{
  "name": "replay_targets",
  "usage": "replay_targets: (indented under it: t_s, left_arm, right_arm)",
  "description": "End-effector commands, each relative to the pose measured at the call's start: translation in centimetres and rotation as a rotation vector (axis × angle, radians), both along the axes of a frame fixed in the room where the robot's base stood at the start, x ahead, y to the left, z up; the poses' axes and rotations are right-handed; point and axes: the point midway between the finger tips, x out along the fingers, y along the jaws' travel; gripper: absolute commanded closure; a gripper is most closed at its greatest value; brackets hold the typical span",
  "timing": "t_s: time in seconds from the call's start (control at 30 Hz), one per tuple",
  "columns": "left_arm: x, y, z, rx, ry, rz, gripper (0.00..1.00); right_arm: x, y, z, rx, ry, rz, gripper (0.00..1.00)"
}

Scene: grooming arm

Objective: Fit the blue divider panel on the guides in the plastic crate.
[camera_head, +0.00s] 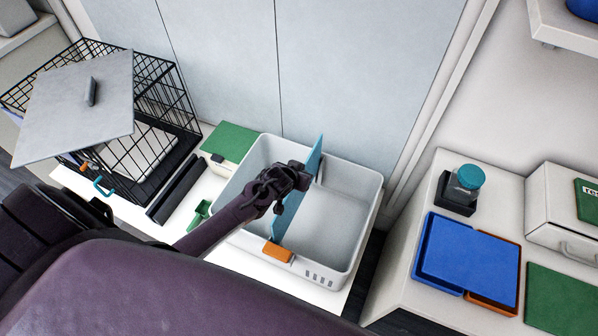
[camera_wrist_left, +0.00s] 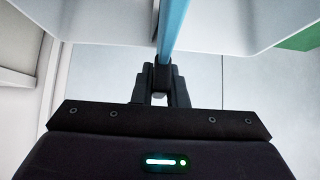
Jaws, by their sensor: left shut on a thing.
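The blue divider panel (camera_head: 291,205) stands upright across the white plastic crate (camera_head: 364,222) in the head view, running from its back wall toward its front wall. My left gripper (camera_head: 300,177) is shut on the panel near its upper edge. In the left wrist view the panel (camera_wrist_left: 173,25) shows edge-on as a blue strip between the jaws of my left gripper (camera_wrist_left: 161,84), with pale crate walls on both sides. The guides cannot be made out clearly, and I cannot tell whether the panel's edges sit in them. My right gripper is not in view.
An orange block (camera_head: 278,251) is at the crate's front rim. A black wire cage (camera_head: 150,100) with a grey panel stands at left. A green-lidded box (camera_head: 230,145) is left of the crate. A right-hand counter holds a blue tray (camera_head: 468,258) and a teal-capped jar (camera_head: 468,180).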

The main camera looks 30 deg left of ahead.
Motion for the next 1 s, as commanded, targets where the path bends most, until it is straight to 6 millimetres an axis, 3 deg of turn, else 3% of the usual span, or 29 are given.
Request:
replay_targets:
  t_s: [1.0]
  left_arm:
    - [0.1,0.0,-2.6,-0.001,-0.002,0.001,1.0]
  right_arm:
    - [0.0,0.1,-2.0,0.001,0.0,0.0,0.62]
